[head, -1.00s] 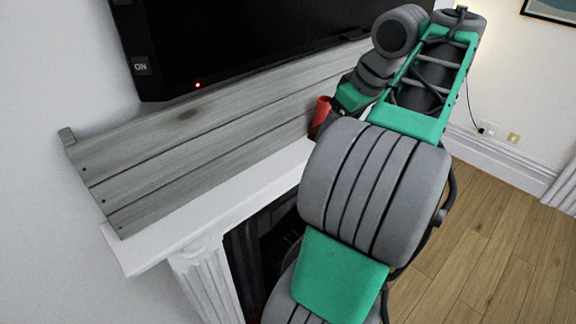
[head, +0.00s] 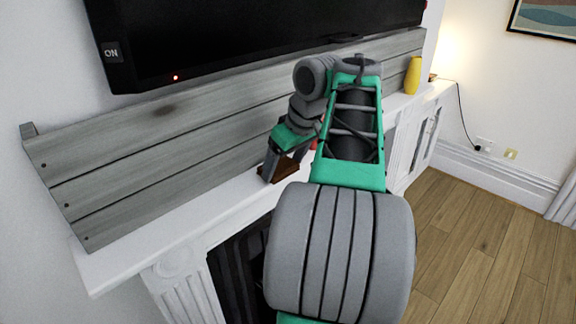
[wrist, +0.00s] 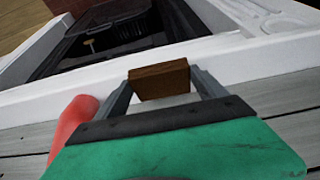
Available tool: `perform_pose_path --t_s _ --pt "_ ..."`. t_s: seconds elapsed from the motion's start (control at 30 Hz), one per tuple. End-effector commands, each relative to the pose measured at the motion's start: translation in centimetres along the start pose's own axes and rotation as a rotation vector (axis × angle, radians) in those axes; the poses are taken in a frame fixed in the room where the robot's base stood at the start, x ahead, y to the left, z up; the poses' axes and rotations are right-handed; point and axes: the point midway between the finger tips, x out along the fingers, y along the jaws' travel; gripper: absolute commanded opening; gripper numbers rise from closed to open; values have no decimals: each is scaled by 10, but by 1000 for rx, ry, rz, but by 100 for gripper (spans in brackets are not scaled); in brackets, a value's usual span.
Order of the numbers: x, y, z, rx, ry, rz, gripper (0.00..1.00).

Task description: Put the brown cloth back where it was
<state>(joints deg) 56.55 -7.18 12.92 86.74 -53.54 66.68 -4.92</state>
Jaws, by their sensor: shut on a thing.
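The brown cloth (wrist: 160,82) looks like a small folded brown block. In the wrist view it sits between the two fingertips of my gripper (wrist: 162,88), which is shut on it. In the head view my gripper (head: 281,166) is low over the white mantel shelf (head: 170,218), in front of the grey boards, with the brown cloth (head: 288,170) at its fingers. I cannot tell whether the cloth touches the shelf. My arm hides part of the shelf to the right.
A red object (wrist: 75,125) stands close beside my gripper in the wrist view. A black TV (head: 250,35) hangs above the grey boards (head: 140,145). A yellow vase (head: 412,76) stands farther right. The shelf's left part is clear.

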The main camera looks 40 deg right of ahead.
Motion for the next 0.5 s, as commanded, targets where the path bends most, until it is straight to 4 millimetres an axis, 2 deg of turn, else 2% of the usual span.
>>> perform_pose_path --t_s 0.17,0.2,0.4,0.5 --pt "6 0 2 0 0 0 49" --pt "5 0 2 0 0 0 84" --pt "5 0 2 0 -1 0 100" --pt "5 0 2 0 -1 0 100"
